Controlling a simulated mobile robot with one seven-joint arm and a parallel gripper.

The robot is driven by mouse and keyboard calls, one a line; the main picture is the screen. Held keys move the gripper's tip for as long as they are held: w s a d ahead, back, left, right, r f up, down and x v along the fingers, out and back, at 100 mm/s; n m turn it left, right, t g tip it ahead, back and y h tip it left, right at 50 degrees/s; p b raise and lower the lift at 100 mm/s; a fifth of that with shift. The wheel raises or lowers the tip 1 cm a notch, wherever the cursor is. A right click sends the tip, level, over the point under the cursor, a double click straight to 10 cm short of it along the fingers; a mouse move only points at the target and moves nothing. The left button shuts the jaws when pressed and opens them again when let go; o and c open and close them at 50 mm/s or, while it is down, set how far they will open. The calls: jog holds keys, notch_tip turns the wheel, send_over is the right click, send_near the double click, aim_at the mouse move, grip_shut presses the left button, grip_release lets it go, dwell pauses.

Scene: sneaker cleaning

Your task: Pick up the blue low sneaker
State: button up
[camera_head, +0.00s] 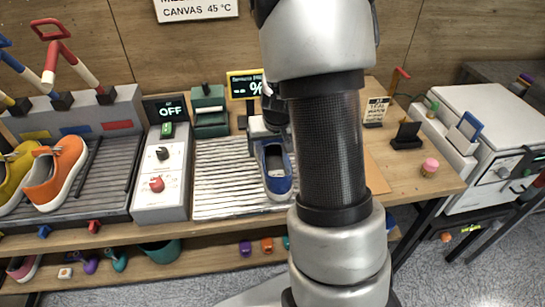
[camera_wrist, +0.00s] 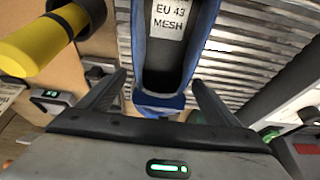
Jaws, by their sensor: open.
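The blue low sneaker (camera_head: 276,174) rests on the ribbed metal rack in the middle of the bench, its white-edged toe toward the front. In the wrist view the sneaker (camera_wrist: 165,102) shows its dark opening and a white label reading "EU 43 MESH". My gripper (camera_wrist: 160,79) is open, with one finger on each side of the sneaker's blue heel end; I cannot tell whether either finger touches it. In the head view my gripper (camera_head: 268,122) is at the sneaker's far end, partly hidden by my arm.
The ribbed rack (camera_head: 220,183) is otherwise clear. A white control box (camera_head: 160,185) with knobs stands left of it. An orange sneaker (camera_head: 57,172) and a yellow sneaker (camera_head: 13,170) sit farther left. A yellow cylinder (camera_wrist: 35,45) is near my gripper in the wrist view.

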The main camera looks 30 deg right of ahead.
jog(key=c, duration=1.4)
jog(key=shift+r, duration=0.15)
